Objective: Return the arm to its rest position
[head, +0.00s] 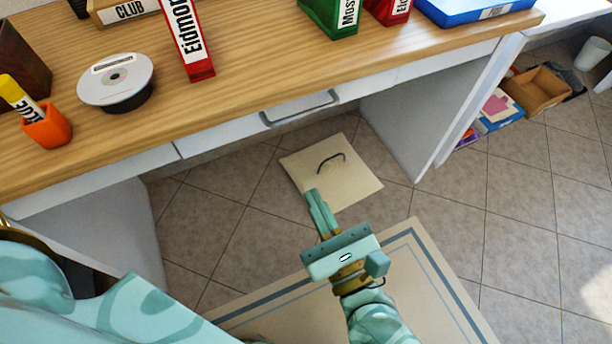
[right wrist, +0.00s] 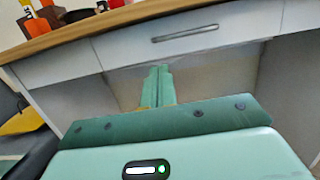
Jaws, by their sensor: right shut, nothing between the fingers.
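My right gripper (head: 321,212) is shut and empty, its two teal fingers together. In the head view it is in front of the desk, over the floor, with its tips in front of a beige square panel (head: 350,189) that has a dark handle. In the right wrist view the fingers (right wrist: 157,85) point toward the desk front, below a drawer with a grey handle (right wrist: 184,33). Part of my own teal body fills the lower left of the head view. My left gripper is not in view.
The wooden desk (head: 250,65) holds a disc on a black base (head: 117,82), an orange cup (head: 46,126), a red binder (head: 188,40), a green binder (head: 331,14) and a blue box (head: 474,8). A cardboard box (head: 541,91) stands on the floor at right.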

